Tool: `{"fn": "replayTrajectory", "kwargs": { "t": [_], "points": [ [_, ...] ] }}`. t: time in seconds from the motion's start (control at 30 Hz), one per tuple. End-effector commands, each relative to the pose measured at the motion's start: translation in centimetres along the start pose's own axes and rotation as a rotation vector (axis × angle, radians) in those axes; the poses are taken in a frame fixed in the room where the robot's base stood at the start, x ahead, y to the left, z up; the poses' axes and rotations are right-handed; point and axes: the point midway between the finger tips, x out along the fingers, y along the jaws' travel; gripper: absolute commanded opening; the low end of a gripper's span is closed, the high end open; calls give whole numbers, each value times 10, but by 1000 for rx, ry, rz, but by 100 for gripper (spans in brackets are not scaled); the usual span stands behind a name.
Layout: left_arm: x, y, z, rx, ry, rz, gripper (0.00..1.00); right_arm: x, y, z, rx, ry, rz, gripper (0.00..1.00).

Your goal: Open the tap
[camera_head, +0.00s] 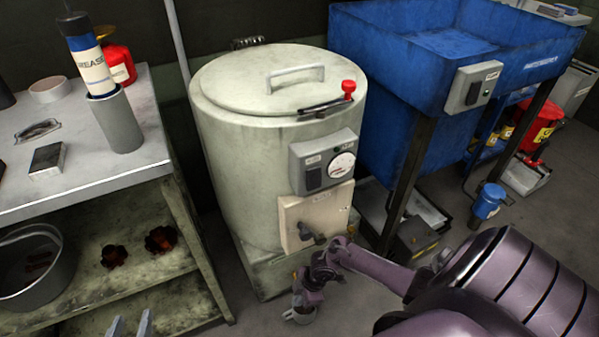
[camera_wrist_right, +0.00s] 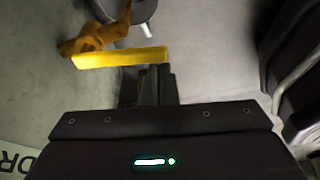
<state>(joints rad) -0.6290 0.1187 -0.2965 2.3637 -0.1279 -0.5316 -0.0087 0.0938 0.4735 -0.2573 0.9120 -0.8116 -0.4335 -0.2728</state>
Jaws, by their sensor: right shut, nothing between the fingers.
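The tap is low on the front of a pale green drum (camera_head: 235,150). In the right wrist view I see its brass body (camera_wrist_right: 95,38) and its flat yellow lever (camera_wrist_right: 110,58), which lies roughly crosswise in the picture. My right gripper (camera_wrist_right: 157,78) is shut and empty, its dark fingertips close against the lever's right end; whether they touch I cannot tell. In the head view my right gripper (camera_head: 308,287) is low in front of the drum and mostly hides the tap. Two pale fingertips of my left gripper (camera_head: 130,325) show apart and empty at the bottom edge.
A small grey cup (camera_head: 298,317) is below the tap; a round grey vessel (camera_wrist_right: 142,8) shows in the wrist view. A metal bench (camera_head: 80,185) stands left, a blue machine (camera_head: 395,90) right. A control box (camera_head: 318,215) juts from the drum above my right gripper.

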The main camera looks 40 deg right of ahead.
Motion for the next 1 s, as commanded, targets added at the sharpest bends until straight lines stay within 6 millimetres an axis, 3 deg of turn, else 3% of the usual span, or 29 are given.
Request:
{"fn": "replayTrajectory", "kwargs": {
  "t": [0.57,0.77,1.0],
  "points": [
    [-3,0,-8,0,0,0,36,-4,-6,-1,0,0,0,0],
    [-10,1,-26,0,0,0,36,-23,-6,-5,0,-1,0,0],
    [-23,3,-61,0,0,0,36,-61,-5,-12,1,-1,1,0]
  ]
}}
